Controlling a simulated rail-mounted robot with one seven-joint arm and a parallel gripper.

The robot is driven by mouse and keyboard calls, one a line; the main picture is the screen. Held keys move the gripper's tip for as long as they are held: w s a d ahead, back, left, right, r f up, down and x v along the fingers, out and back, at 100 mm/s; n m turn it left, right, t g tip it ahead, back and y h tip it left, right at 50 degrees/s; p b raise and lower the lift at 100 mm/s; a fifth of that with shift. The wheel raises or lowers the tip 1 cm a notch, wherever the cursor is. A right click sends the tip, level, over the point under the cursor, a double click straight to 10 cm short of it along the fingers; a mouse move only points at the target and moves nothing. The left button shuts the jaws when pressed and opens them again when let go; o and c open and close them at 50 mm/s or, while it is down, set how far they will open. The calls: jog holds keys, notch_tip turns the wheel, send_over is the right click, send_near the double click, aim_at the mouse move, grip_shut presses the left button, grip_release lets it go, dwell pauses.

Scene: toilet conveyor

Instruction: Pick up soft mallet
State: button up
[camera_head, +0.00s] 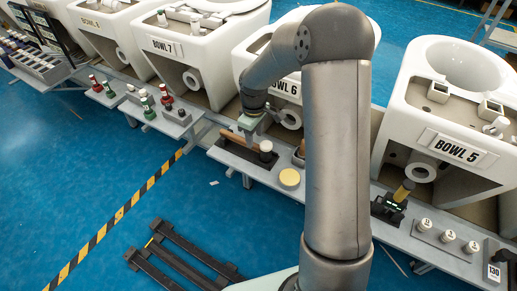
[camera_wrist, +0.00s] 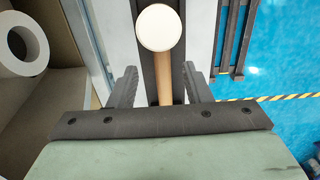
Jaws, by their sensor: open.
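The soft mallet has a round white head (camera_wrist: 158,27) and a light wooden handle (camera_wrist: 165,82) in the wrist view. It lies on a dark strip of the shelf. My gripper (camera_wrist: 161,72) is open, with one finger on each side of the handle and a visible gap to both. In the camera_head view, the gripper (camera_head: 250,120) is low over the shelf below Bowl 6, by the mallet's handle (camera_head: 238,141) and its white-topped head (camera_head: 265,147). The handle's far end is hidden by the gripper body in the wrist view.
A yellow round item (camera_head: 289,178) sits on the same shelf (camera_head: 228,158), right of the mallet. Bowl 6 (camera_head: 262,58) rises just behind. Black rails (camera_head: 180,255) lie on the blue floor.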

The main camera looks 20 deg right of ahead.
jog(key=f, duration=0.5)
jog(key=shift+w+a+b, duration=0.15)
jog(key=shift+a+b, duration=0.15)
jog(key=shift+a, duration=0.05)
grip_shut()
jog(key=shift+r, duration=0.15)
jog(key=shift+r, duration=0.25)
notch_tip(320, 180, up, 2)
jog(key=shift+w+r, duration=0.1)
jog(key=s+a+r+p, duration=0.1)
jog(key=s+a+r, duration=0.3)
jog(key=s+r, duration=0.6)
jog(key=s, duration=0.3)
jog(key=shift+s, duration=0.3)
